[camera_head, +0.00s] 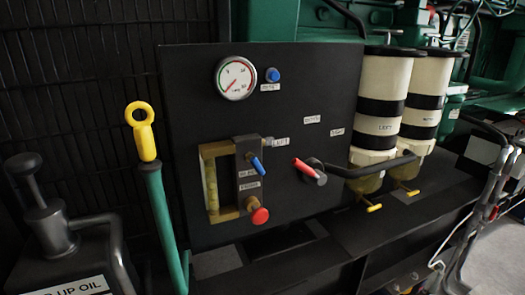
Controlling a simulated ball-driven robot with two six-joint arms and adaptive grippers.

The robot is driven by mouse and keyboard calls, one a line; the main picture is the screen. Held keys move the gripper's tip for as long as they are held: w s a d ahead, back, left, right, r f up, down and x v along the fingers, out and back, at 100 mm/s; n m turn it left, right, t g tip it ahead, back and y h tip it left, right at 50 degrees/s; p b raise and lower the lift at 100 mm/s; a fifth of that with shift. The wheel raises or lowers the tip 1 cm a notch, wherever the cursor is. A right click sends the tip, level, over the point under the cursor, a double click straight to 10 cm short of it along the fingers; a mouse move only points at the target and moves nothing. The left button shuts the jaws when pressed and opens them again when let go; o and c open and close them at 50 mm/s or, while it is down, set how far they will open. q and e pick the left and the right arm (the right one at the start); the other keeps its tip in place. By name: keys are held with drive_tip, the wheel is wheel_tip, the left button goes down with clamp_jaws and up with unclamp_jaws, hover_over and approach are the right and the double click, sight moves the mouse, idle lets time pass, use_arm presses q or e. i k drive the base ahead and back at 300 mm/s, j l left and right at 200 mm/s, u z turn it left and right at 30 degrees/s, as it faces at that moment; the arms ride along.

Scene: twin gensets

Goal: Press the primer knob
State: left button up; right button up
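A black panel (310,75) stands in the middle of the view. Low on it, a round red knob (260,216) sticks out on a short brass-coloured stem beside a sight-glass block (212,180). Two small labels are just above the knob, too small to read surely, so I cannot confirm that it is the primer knob. Neither of my grippers is in view, and nothing touches the red knob.
A red-tipped lever (308,171), a blue button (272,75) and a gauge (236,78) are on the panel. Two filters (380,105) (425,100) stand right. A yellow-ringed dipstick (142,130) and a black oil can (60,250) stand left. Space before the knob looks clear.

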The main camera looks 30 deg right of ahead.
sight(259, 215)
drive_tip(key=k+j+z, duration=0.1)
drive_tip(key=z, duration=0.35)
drive_tip(key=k+z, duration=0.25)
drive_tip(key=z, duration=0.2)
drive_tip(key=k+z, duration=0.2)
drive_tip(key=z, duration=0.25)
